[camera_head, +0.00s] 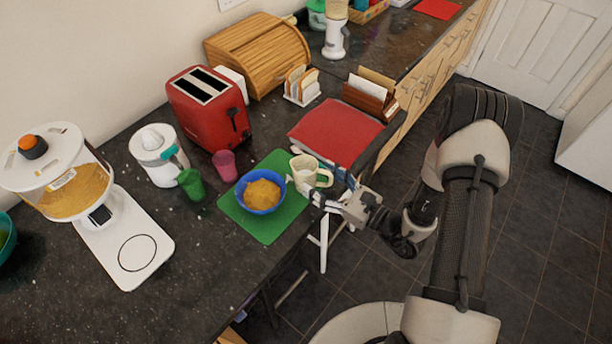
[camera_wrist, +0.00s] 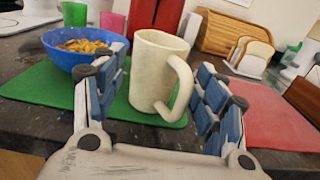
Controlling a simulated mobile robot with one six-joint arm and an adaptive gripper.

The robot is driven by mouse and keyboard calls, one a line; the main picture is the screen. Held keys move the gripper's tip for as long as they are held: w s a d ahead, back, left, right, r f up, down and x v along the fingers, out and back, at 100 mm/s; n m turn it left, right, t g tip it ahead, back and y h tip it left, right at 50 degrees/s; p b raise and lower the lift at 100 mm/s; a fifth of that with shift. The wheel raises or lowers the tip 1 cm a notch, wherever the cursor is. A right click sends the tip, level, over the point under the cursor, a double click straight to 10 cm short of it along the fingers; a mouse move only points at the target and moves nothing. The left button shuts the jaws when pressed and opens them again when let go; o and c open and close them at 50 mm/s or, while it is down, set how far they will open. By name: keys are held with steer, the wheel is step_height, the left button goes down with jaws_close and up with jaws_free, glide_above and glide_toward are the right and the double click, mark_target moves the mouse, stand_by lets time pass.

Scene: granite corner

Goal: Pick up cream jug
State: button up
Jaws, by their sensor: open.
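The cream jug (camera_head: 308,172) is a cream-white vessel with a loop handle, standing upright on the right side of a green mat (camera_head: 258,230). In the wrist view the jug (camera_wrist: 154,72) stands between and just beyond the two fingers, its handle turned toward the right finger. My gripper (camera_head: 316,196) is at the counter's front edge, close to the jug. In the wrist view my gripper (camera_wrist: 164,100) has its blue-padded fingers spread wide, with nothing held. I cannot tell whether the right finger touches the handle.
A blue bowl (camera_head: 261,201) of yellow-brown food stands left of the jug on the mat. Green (camera_head: 190,183) and pink (camera_head: 224,164) cups stand behind it. A red mat (camera_head: 334,132) lies to the right. A red toaster (camera_head: 208,106) and a white juicer (camera_head: 158,155) stand farther back.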

mark_target(315, 176)
steer(key=b+x, duration=0.1)
steer(key=x, duration=0.3)
steer(key=shift+a+r, duration=0.2)
steer(key=shift+a, duration=0.1)
steer(key=shift+w+a, duration=0.3)
steer(key=shift+w, duration=0.05)
steer(key=shift+c, duration=0.6)
steer(key=c, duration=0.9)
steer(key=shift+c, duration=0.6)
steer(key=shift+r, duration=0.25)
